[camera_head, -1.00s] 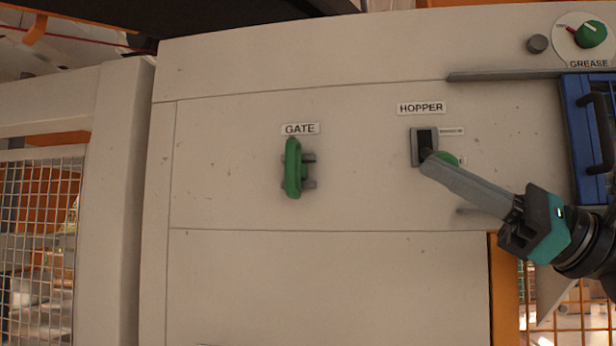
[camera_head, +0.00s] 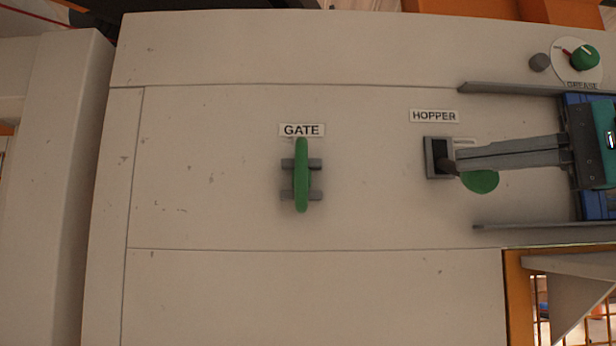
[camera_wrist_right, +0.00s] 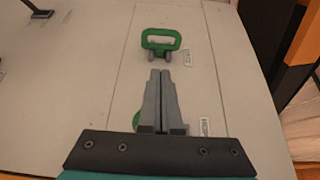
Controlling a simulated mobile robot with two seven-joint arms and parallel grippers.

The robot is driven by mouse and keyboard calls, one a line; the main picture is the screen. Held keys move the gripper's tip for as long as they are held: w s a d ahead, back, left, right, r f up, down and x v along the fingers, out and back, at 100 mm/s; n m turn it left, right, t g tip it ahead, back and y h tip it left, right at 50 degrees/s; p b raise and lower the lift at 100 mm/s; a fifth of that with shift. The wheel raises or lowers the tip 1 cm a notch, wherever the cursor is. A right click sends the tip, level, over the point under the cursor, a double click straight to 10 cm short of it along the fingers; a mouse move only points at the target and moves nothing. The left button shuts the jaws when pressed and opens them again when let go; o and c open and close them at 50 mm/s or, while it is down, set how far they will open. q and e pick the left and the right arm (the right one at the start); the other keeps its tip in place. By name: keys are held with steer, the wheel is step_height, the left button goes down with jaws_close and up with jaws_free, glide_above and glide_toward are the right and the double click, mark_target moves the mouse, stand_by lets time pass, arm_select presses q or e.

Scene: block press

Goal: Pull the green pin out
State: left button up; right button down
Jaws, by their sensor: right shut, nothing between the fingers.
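The green pin (camera_head: 302,175) has a loop-shaped handle and sits upright in grey brackets under the GATE label on the pale panel. In the right wrist view the green loop (camera_wrist_right: 161,40) lies beyond my fingertips, with a visible gap. My right gripper (camera_head: 460,160) is shut and empty. It lies level in front of the HOPPER switch, to the right of the pin and apart from it. Its two fingers (camera_wrist_right: 160,74) are together in the wrist view, pointing towards the pin. My left gripper is not in view.
The HOPPER switch (camera_head: 437,158) and a green round knob (camera_head: 480,181) are partly behind my right gripper. Grey rails (camera_head: 530,227) stick out at right. The panel around the pin is clear.

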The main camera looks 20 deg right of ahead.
mark_target(302, 188)
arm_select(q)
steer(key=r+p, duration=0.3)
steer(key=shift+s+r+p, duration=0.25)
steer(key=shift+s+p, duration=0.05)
arm_select(e)
steer(key=x, duration=2)
steer(key=shift+s+a, duration=0.1)
steer(key=shift+s, duration=0.05)
